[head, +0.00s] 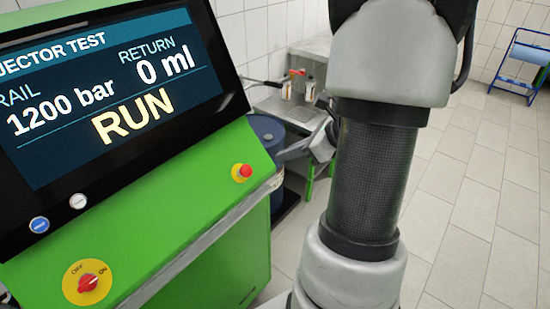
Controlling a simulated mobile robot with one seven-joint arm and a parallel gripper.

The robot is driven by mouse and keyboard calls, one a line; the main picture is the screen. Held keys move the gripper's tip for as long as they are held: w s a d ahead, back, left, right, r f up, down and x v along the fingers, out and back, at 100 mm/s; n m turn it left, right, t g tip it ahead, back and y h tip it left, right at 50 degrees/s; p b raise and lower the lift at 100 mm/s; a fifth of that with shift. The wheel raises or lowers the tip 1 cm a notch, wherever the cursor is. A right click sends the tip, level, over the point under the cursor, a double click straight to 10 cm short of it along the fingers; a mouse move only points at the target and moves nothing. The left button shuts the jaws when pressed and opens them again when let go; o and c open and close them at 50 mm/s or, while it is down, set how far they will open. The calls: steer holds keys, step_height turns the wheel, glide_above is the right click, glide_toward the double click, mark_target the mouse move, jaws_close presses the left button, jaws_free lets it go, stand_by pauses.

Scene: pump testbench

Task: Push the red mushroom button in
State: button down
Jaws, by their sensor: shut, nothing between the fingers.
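The red mushroom button (246,171) sits on a small yellow base near the right end of the green sloped panel (215,180). My gripper (281,156) shows just right of the panel's edge, partly hidden behind my arm. Its fingers are shut, empty and point left towards the button. In the picture a small gap separates the fingertips from the button; I cannot judge the depth of that gap.
A screen (110,90) reads RUN, 1200 bar and 0 ml. A red rotary switch (88,283) on a yellow disc, a blue button (39,224) and a white button (78,201) are at left. A blue drum (266,130) stands behind the panel.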

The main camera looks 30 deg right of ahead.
mark_target(248, 170)
steer(key=x, duration=1.2)
steer(key=shift+w+a+f, duration=0.15)
steer(key=shift+f, duration=0.05)
